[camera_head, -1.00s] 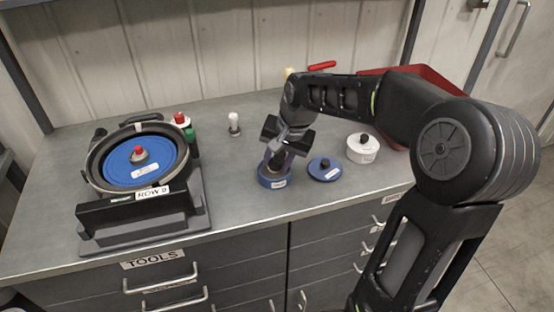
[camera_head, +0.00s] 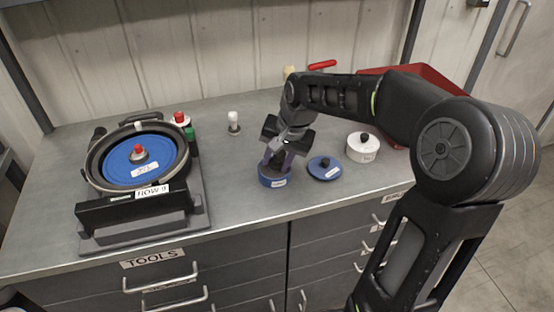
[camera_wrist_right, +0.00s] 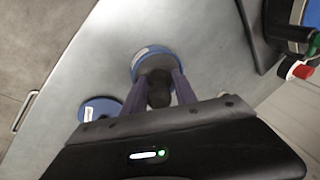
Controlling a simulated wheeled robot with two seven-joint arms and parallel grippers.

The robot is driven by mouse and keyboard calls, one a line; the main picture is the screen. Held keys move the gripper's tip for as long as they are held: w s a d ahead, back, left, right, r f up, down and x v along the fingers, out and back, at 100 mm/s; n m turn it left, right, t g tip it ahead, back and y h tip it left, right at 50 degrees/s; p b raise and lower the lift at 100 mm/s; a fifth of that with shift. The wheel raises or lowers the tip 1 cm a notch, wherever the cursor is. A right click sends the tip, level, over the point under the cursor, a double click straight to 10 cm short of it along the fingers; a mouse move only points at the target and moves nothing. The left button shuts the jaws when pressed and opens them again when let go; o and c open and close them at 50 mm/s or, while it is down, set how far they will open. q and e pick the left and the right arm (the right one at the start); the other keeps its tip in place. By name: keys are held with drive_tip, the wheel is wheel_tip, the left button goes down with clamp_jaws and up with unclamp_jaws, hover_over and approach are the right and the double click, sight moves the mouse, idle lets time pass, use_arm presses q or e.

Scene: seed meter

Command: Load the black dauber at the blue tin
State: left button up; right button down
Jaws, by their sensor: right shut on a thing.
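The blue tin (camera_head: 272,181) stands open on the bench, with a white label on its front; it also shows in the right wrist view (camera_wrist_right: 150,54). Its blue lid (camera_head: 323,170), with a dark knob, lies to its right. My right gripper (camera_head: 274,166) points down at the tin and is shut on the black dauber (camera_wrist_right: 158,88). The dauber's lower end is over or inside the tin's mouth; its depth is hidden by the fingers and rim. My left gripper is out of view.
A seed meter with a blue disc (camera_head: 147,163) stands at the left. A white lidded tin (camera_head: 363,147) stands right of the blue lid. A small white-topped piece (camera_head: 234,121) stands behind. A red bin (camera_head: 428,76) is at the back right.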

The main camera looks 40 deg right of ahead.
idle(0.6)
drive_tip(key=shift+r+p, duration=2.6)
drive_tip(key=shift+r, duration=0.9)
